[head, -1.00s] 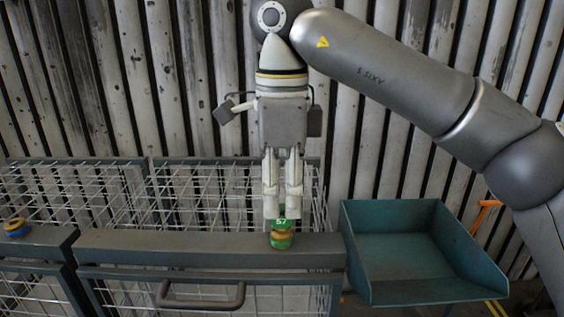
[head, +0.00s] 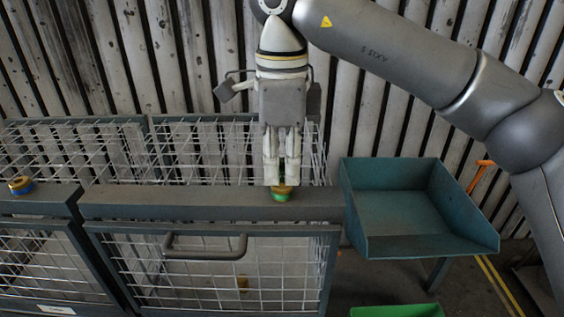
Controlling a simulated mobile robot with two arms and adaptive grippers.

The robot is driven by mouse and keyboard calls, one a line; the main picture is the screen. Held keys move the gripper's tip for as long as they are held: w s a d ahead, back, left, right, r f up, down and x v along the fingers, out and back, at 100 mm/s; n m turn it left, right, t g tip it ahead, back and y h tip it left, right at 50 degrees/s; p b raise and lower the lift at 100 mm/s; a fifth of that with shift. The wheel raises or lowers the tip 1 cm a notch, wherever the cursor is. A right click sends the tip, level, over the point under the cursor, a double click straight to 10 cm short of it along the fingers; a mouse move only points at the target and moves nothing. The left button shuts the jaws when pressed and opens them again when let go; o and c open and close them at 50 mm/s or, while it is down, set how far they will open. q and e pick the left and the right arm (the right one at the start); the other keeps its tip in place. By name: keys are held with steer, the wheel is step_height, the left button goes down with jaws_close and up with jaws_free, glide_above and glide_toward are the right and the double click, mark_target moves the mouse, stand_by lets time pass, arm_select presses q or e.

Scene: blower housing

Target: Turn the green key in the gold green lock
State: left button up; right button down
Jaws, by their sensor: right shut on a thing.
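The gold green lock (head: 282,195) sits on top of the grey frame rail of the wire cage, towards its right end in the head view. It shows a gold upper part and a green lower band. My right gripper (head: 281,183) points straight down over it. Its fingers are shut, with their tips at the lock's top. The green key is hidden between the fingers and the lock, so its turn cannot be seen. My left gripper is not in view.
A gold and blue lock (head: 20,185) sits on the neighbouring cage's rail at far left. A cage door handle (head: 205,255) is below the rail. A teal tray (head: 415,215) stands close on the right. A green object (head: 397,311) lies at the bottom edge.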

stand_by(0.4)
steer(key=m+b, duration=0.1)
steer(key=m, duration=0.2)
steer(key=shift+f, duration=0.1)
steer(key=shift+m, duration=0.9)
steer(key=m+b, duration=0.1)
steer(key=m, duration=0.2)
steer(key=shift+m, duration=0.3)
steer(key=shift+m+b, duration=0.35)
steer(key=shift+m, duration=0.25)
